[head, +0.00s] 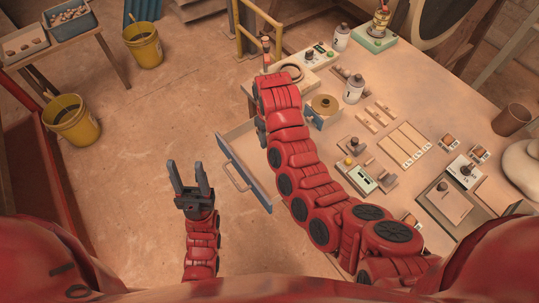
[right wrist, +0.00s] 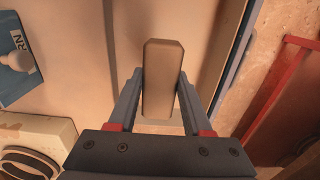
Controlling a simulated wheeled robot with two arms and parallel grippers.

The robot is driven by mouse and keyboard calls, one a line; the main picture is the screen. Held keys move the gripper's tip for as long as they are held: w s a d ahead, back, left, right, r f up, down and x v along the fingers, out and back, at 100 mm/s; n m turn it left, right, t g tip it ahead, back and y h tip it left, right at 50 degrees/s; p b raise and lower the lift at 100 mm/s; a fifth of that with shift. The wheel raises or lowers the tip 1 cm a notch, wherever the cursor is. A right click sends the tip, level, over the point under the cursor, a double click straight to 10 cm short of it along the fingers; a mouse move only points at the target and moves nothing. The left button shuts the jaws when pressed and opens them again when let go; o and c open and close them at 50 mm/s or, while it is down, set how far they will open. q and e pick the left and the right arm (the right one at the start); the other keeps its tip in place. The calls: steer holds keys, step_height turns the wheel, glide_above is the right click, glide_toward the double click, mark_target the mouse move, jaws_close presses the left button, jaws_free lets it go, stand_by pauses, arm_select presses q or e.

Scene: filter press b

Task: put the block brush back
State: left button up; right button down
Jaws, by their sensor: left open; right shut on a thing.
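The block brush (right wrist: 162,75) is a plain brown block, held upright in the picture between the two fingers of my right gripper (right wrist: 160,95) in the right wrist view. Its underside is hidden. My left gripper (head: 189,180) is open and empty, over the floor left of the open drawer (head: 243,175).
A yellow rail (head: 258,30) stands beyond the bench.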

steer(key=f, duration=0.2)
steer(key=f+p, duration=0.1)
steer(key=f, duration=0.1)
steer(key=shift+s, duration=0.35)
steer(key=shift+w+f, duration=0.2)
steer(key=shift+f, duration=0.4)
step_height(320, 180, down, 3)
steer(key=shift+f+p, duration=0.2)
steer(key=shift+p, duration=0.2)
steer(key=shift+f, duration=0.1)
steer(key=shift+f, duration=0.1)
steer(key=shift+c, duration=1.7)
jaws_free()
